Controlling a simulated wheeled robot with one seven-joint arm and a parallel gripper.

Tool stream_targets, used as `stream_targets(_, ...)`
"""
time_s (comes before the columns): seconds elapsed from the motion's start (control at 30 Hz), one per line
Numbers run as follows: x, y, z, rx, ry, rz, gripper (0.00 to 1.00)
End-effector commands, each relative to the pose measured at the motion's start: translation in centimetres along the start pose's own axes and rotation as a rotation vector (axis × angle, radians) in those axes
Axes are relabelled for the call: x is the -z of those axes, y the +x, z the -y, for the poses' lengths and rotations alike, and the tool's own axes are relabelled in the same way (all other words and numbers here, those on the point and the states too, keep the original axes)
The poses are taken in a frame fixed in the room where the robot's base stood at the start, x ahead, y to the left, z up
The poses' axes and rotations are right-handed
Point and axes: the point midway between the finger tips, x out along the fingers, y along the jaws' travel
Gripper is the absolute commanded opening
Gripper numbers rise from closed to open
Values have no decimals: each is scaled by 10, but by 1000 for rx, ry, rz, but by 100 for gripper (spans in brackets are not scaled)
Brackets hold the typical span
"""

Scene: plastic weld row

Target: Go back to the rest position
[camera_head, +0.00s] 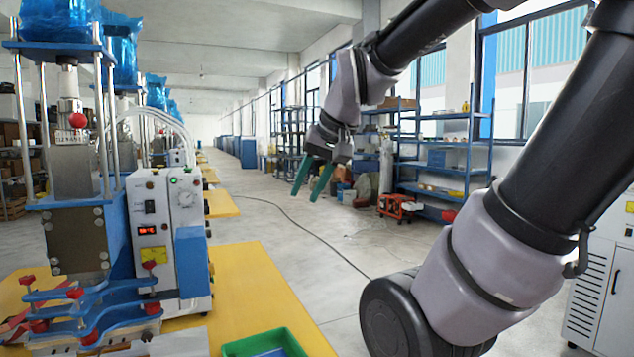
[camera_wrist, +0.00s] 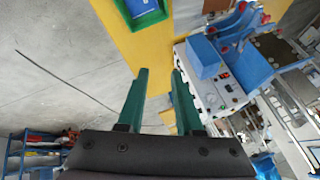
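My gripper (camera_head: 311,182) is raised in the air over the aisle, to the right of the yellow table (camera_head: 262,289) in the head view. Its two green fingers point down and stand apart with nothing between them. In the wrist view my gripper (camera_wrist: 157,85) also shows open and empty, with the floor and the yellow table edge beyond it. My arm reaches in from the upper right of the head view. Nothing touches the fingers.
A welding machine (camera_head: 155,235) with blue and red fixtures stands on the yellow table at the left. A green tray (camera_head: 265,343) sits at the table's front. Blue shelves (camera_head: 445,150) stand along the right wall. A cable (camera_head: 315,238) lies on the open floor.

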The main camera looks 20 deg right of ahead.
Motion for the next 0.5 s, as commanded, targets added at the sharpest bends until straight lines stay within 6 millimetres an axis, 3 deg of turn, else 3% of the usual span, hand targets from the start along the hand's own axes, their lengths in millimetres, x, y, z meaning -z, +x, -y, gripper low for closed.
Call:
stream_targets(0.1,-10,-21,-5,10,17,-43,35)
stream_targets(0.2,-15,-28,-7,13,24,-56,35)
stream_targets(0.5,-16,-29,-8,13,26,-58,35)
